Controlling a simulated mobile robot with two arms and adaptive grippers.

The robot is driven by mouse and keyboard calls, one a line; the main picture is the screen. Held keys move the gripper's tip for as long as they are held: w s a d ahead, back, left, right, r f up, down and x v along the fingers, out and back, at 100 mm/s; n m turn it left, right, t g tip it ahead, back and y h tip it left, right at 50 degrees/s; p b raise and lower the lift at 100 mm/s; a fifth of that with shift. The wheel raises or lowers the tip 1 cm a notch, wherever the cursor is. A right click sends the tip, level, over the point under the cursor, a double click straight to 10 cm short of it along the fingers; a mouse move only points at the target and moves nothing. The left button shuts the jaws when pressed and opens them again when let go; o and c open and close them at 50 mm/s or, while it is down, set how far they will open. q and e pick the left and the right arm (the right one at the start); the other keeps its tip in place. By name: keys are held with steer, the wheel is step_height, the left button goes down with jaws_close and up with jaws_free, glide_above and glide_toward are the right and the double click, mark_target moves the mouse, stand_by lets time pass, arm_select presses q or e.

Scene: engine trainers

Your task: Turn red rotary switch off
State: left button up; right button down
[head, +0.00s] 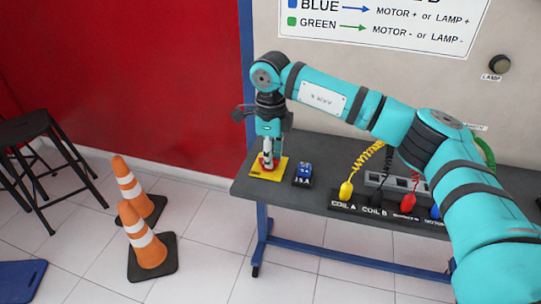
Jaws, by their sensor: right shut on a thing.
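The red rotary switch (262,166) sits on a yellow base (268,174) at the left end of the grey table. Only a little red shows under the fingers, so its knob position cannot be seen. My right gripper (268,156) points straight down onto the switch and is shut on it. My left gripper is not in view.
A blue switch (304,171) on a black base stands just right of the yellow base. Yellow, black and red coiled-cord plugs (346,190) stand farther right along the grey table (330,158). Orange cones (149,252) and a black stool (35,128) are on the floor at left.

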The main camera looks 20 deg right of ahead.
steer(key=shift+r, duration=0.1)
steer(key=c, duration=1.3)
jaws_free()
step_height(320, 180, up, 12)
